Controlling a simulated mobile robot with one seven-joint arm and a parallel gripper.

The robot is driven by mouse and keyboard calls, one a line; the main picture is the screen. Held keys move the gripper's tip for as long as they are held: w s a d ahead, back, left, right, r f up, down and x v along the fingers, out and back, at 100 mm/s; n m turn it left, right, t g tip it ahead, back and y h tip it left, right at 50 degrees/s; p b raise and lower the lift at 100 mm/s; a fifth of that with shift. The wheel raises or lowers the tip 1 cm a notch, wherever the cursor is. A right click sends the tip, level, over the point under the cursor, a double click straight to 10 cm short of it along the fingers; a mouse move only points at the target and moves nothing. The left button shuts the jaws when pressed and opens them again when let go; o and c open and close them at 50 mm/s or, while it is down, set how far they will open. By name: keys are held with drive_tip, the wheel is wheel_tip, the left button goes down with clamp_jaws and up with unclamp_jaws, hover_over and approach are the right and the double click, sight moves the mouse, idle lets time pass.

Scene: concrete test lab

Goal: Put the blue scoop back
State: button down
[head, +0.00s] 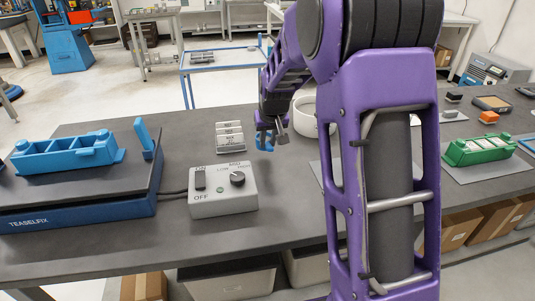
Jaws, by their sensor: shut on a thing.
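My gripper (272,136) hangs over the middle of the grey bench, right of the small stepped card stand. It is shut on a small blue thing with a curved edge, which looks like the blue scoop (264,142). My fingers hide part of it, and it is too small to make out its full shape. It appears to be held above the bench top, though the height is hard to tell.
A blue compartment tray (65,155) and a blue upright (143,135) stand on the dark platform (80,205) at left. A grey switch box (222,190) stands in front of my gripper. A white round container (305,118) is close at right, a green tray (480,150) further right.

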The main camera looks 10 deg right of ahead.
wheel_tip(320, 180, down, 4)
drive_tip(key=shift+f, duration=0.15)
drive_tip(key=shift+b, duration=0.3)
drive_tip(key=shift+f, duration=0.2)
drive_tip(key=c, duration=0.8)
unclamp_jaws()
drive_tip(key=shift+o, duration=0.2)
drive_tip(key=shift+r, duration=0.1)
drive_tip(key=shift+r, duration=0.3)
drive_tip(key=p+v, duration=0.1)
drive_tip(key=v, duration=1)
drive_tip(key=shift+s+r+p, duration=0.15)
drive_tip(key=shift+r+p, duration=0.15)
